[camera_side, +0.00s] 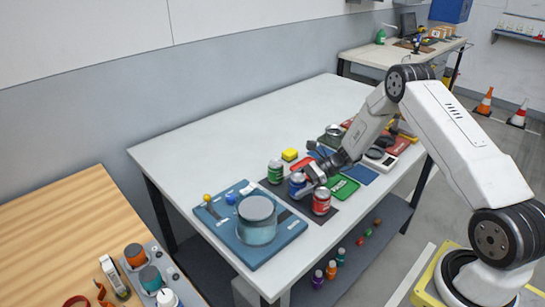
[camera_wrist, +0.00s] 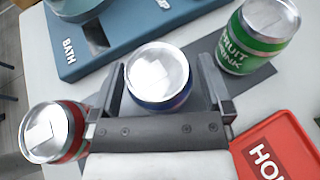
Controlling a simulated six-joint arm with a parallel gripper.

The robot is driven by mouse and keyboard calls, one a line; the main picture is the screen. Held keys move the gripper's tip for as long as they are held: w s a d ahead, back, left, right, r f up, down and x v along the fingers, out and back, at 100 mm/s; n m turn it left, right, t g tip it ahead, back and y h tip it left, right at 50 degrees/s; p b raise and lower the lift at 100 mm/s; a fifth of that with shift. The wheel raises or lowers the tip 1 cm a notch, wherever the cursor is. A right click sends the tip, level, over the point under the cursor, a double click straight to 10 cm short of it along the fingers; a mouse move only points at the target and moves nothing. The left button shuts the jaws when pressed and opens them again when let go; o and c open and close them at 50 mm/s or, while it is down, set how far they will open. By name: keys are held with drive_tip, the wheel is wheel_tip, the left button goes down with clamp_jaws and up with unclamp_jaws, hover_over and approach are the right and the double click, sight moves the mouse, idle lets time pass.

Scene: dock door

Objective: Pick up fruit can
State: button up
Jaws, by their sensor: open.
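The fruit can is a green can with a silver top, labelled "FRUIT DRINK" (camera_wrist: 257,38), at the upper right of the wrist view. In the side view the green can (camera_side: 275,171) stands upright, left of my gripper (camera_side: 308,182). My gripper (camera_wrist: 160,80) is open, with its fingers on either side of a blue can (camera_wrist: 160,76). The blue can also shows in the side view (camera_side: 297,184), partly hidden by the gripper. A red can (camera_wrist: 50,134) stands outside the fingers, at the left of the wrist view; it also shows in the side view (camera_side: 321,202).
The cans stand on a dark mat (camera_side: 271,186) on the white table (camera_side: 210,150). A blue "BATH" base (camera_side: 212,213) with a round vessel (camera_side: 257,222) is beside them. A red tray (camera_wrist: 280,146) lies close to the gripper.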

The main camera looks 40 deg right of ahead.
drive_tip(key=c, duration=1.3)
drive_tip(key=shift+r, duration=0.2)
drive_tip(key=shift+r, duration=0.8)
drive_tip(key=s+r, duration=0.3)
drive_tip(key=s, duration=0.1)
drive_tip(key=s+a+r, duration=0.1)
drive_tip(key=s+r, duration=0.3)
drive_tip(key=s, duration=0.1)
drive_tip(key=s+a+r, duration=0.1)
drive_tip(key=s+r, duration=0.3)
drive_tip(key=shift+s, duration=0.4)
